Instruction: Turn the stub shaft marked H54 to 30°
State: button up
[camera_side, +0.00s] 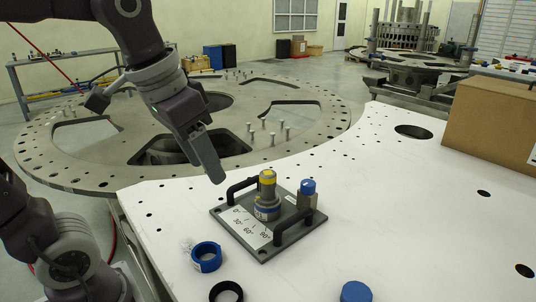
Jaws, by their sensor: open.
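A grey plate (285,239) with a white angle scale (247,226) lies on the white table. The scale carries marks from 0° to 90°. A stub shaft (267,197) with a yellow top and a blue-and-grey lower part stands upright on the plate. Its label is too small to read and its angle cannot be told. A second, blue-capped part (308,194) stands behind it to the right. My gripper (214,172) is open and empty, above and to the left of the plate, apart from the shaft.
Two black handles (293,230) rise from the plate beside the shaft. A blue ring (206,257), a black ring (226,292) and a blue cap (356,292) lie near the front. A cardboard box (490,118) stands at right. The table (400,210) has holes and clear room on the right.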

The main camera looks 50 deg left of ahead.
jog(key=w+a+g, duration=0.2)
jog(key=w+a, duration=0.1)
jog(key=w, duration=0.8)
jog(key=g, duration=0.2)
send_near(268, 172)
jog(key=shift+s+f, duration=0.15)
jog(key=shift+s, duration=0.05)
jog(key=shift+w+f, duration=0.15)
jog(key=shift+f, duration=4.4)
jog(key=c, duration=1.1)
jog(key=shift+o, duration=0.2)
jog(key=shift+n, duration=1)
jog(key=o, duration=1.1)
jog(key=shift+c, duration=0.2)
